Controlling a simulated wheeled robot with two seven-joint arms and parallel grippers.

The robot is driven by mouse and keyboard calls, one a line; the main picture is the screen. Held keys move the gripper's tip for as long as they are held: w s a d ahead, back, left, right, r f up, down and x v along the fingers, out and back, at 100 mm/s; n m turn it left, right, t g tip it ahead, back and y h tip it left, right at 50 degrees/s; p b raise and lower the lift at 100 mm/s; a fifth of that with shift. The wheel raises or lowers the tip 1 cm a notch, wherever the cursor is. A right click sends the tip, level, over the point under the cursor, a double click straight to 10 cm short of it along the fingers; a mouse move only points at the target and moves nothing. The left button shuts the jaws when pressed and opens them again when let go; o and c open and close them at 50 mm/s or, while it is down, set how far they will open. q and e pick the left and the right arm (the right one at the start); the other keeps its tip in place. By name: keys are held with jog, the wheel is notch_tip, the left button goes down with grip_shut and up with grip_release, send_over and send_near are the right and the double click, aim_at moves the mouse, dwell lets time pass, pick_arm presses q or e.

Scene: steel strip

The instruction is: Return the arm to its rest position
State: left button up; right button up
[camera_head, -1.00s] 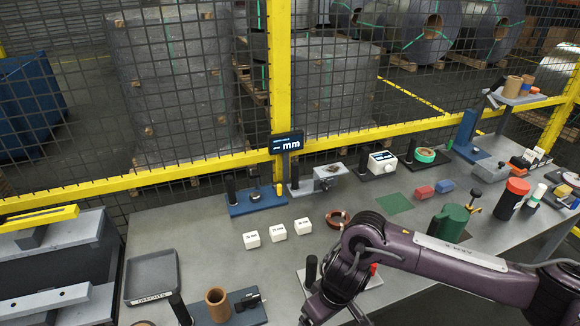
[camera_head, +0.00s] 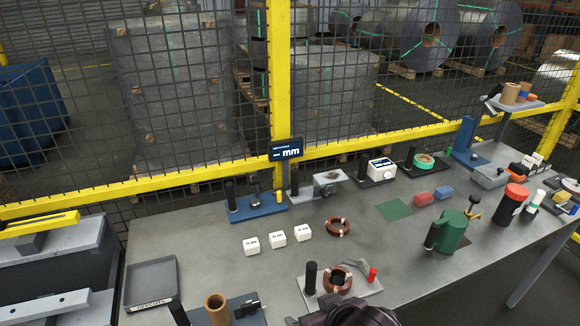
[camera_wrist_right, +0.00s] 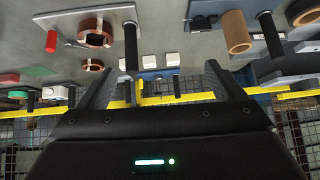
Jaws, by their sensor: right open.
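In the head view, only a dark purple part of my right arm shows at the bottom edge, in front of the grey fixture plate (camera_head: 318,299). In the right wrist view, my right gripper (camera_wrist_right: 158,78) has its two grey fingers spread wide, with nothing held between them. The black upright handle (camera_wrist_right: 130,48) of the fixture shows in the gap between the fingers, apart from them. A copper ring (camera_head: 337,281) and a red peg (camera_head: 372,275) sit on that fixture, clear of the gripper. My left gripper is in neither view.
A yellow-framed mesh fence (camera_head: 190,176) runs behind. Bare bench lies right of the fixture.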

jog(key=s+d+f+m+g+h, duration=0.25)
jog(key=s+d+f+g, duration=0.2)
jog(key=s+d, duration=0.75)
notch_tip(320, 180, down, 36)
jog(key=d+b, duration=0.2)
jog(key=b, duration=0.3)
jog(key=s+d+f+g+b, duration=0.1)
jog(key=s+f, duration=0.8)
jog(key=f, duration=0.1)
jog(key=s+d+f+g+b, duration=0.1)
jog(key=s+d+f+b, duration=0.1)
jog(key=s+f, duration=0.8)
jog(key=shift+s+d+f+n+h, duration=0.25)
jog(key=shift+f+n+h, duration=0.15)
jog(key=shift+f, duration=0.25)
